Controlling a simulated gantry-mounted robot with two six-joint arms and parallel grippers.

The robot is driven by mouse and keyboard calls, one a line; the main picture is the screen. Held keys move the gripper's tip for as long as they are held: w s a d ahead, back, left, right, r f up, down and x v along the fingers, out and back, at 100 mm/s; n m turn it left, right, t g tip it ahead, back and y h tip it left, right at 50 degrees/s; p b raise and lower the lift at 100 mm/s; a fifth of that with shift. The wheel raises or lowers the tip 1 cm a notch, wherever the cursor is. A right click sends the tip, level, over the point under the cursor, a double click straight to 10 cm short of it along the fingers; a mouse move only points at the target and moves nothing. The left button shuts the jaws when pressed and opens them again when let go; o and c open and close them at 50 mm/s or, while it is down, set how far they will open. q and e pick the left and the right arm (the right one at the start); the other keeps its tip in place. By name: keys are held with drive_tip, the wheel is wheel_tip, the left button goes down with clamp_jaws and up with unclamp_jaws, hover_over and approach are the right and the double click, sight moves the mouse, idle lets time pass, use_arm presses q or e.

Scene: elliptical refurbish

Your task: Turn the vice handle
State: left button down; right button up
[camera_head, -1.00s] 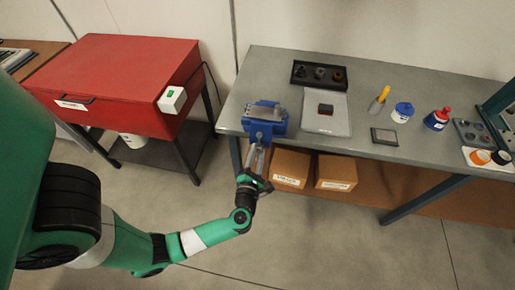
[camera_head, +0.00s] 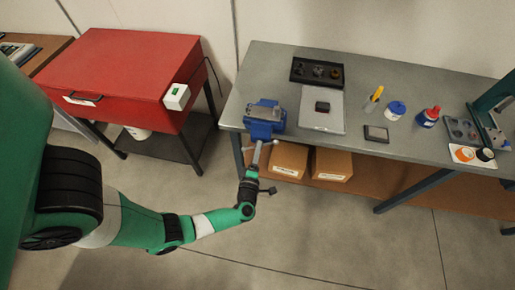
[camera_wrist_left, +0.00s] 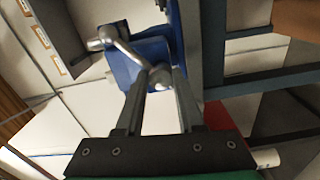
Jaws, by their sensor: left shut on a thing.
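The blue vice (camera_head: 264,121) is mounted at the front left edge of the grey workbench (camera_head: 340,142). In the left wrist view the vice's blue body (camera_wrist_left: 125,68) lies just beyond the fingers. Its silver handle (camera_wrist_left: 128,52) runs slanted across it, with a rounded knob at each end. My left gripper (camera_head: 258,150) reaches up to the vice from below, in front of the bench edge. In the left wrist view my left gripper (camera_wrist_left: 158,88) is shut on the handle's near end, its fingertips on either side of the knob. My right gripper is not in view.
A red cabinet (camera_head: 125,70) with a white switch box (camera_head: 176,97) stands left of the bench. A black tray (camera_head: 317,72), a grey mat (camera_head: 321,120), bottles and small parts lie on the bench. Cardboard boxes (camera_head: 331,164) sit below. The floor in front is clear.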

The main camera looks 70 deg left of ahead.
use_arm(q)
drive_tip(key=shift+w+r+m+p, duration=0.1)
drive_tip(key=shift+r+m+p, duration=0.2)
drive_tip(key=shift+m, duration=0.6)
drive_tip(key=shift+f, duration=0.15)
drive_tip(key=c, duration=0.5)
unclamp_jaws()
drive_tip(key=shift+w, duration=0.1)
drive_tip(key=shift+f, duration=0.1)
drive_tip(key=p+v, duration=0.1)
drive_tip(key=v, duration=1)
drive_tip(key=shift+s+d, duration=0.2)
drive_tip(key=shift+d, duration=0.1)
